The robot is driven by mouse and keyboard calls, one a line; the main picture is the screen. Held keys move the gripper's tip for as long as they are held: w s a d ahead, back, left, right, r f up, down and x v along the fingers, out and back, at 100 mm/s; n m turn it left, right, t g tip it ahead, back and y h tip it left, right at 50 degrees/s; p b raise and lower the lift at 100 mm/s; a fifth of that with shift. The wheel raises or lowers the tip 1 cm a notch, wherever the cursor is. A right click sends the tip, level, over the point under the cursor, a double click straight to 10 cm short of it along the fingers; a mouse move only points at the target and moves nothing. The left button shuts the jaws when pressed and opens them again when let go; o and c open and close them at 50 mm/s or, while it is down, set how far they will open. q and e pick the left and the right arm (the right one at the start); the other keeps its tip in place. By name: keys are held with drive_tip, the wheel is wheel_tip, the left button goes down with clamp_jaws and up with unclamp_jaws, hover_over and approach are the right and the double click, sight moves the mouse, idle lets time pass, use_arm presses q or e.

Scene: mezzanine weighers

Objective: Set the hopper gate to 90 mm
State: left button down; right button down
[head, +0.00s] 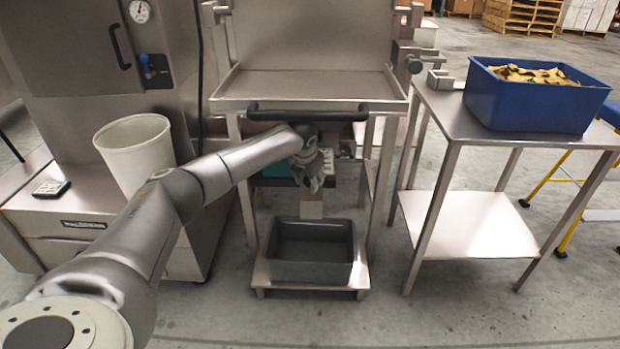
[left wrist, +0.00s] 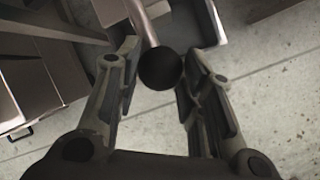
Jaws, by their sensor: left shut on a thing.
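The steel hopper (head: 310,85) stands in the middle of the head view, with a black bar (head: 307,112) along its front edge. My left gripper (head: 315,172) is below that bar, at the hopper's underside. In the left wrist view, my left gripper (left wrist: 164,64) has its fingers on either side of a black ball knob (left wrist: 160,69) on a metal rod and is shut on it. The hopper gate and any millimetre scale cannot be made out; my arm and the bar cover part of that area. My right gripper is not in view.
A grey bin (head: 310,270) stands on a low stand below the hopper. A steel table (head: 470,125) at right bears a blue crate (head: 530,105) of brown pieces. A white bucket (head: 137,160) stands on the machine base at left. Open floor lies in front.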

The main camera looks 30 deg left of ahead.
use_arm(q)
drive_tip(key=shift+s+d+f, duration=0.2)
drive_tip(key=shift+f, duration=0.2)
drive_tip(key=c, duration=1)
unclamp_jaws()
drive_tip(key=shift+r, duration=0.1)
drive_tip(key=shift+o, duration=0.3)
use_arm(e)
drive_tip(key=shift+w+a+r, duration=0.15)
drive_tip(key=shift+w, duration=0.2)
use_arm(q)
drive_tip(key=shift+a+r, duration=0.1)
drive_tip(key=shift+r, duration=0.05)
drive_tip(key=shift+s+r, duration=0.15)
drive_tip(key=shift+r, duration=0.3)
drive_tip(key=s+d, duration=0.5)
drive_tip(key=s, duration=0.6)
